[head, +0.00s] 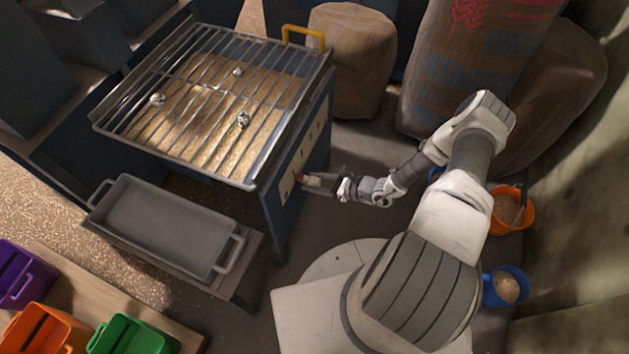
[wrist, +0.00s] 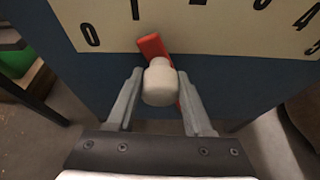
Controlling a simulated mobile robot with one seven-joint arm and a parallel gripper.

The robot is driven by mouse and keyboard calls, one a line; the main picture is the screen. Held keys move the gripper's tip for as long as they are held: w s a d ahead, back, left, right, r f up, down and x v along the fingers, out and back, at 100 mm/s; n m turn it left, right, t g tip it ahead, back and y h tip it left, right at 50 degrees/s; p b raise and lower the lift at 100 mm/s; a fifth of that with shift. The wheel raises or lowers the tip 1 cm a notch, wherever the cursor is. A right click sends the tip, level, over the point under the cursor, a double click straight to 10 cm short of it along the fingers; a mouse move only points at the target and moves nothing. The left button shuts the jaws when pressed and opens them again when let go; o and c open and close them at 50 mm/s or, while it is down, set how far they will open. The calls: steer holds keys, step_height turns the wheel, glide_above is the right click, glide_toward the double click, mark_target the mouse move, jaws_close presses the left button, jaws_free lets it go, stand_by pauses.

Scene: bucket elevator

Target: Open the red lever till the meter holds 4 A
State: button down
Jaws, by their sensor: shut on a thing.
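The red lever (wrist: 152,46) is on a cream scale plate (wrist: 210,28) on the blue side of the hopper, in the wrist view. Its upper red end lies between the 0 and the 2, below the 1. Its white knob (wrist: 160,84) sits between the two fingers of my gripper (wrist: 158,90), which is shut on it. In the head view my gripper (head: 322,183) reaches left to the lever (head: 300,177) on the hopper's side. I cannot make out a meter needle or an ampere reading in either view.
The hopper has a grate (head: 210,100) over grain, with several silvery lumps on it and a yellow handle (head: 304,37). A grey tray (head: 160,228) stands below. Sacks (head: 350,60) stand behind my arm. An orange bucket (head: 512,210) and a blue bucket (head: 506,287) are at the right.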

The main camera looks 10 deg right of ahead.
steer(key=shift+d, duration=0.15)
steer(key=shift+c, duration=1.5)
jaws_free()
steer(key=p+v, duration=0.4)
steer(key=v, duration=1.3)
steer(key=shift+s+r, duration=0.15)
steer(key=shift+s, duration=0.05)
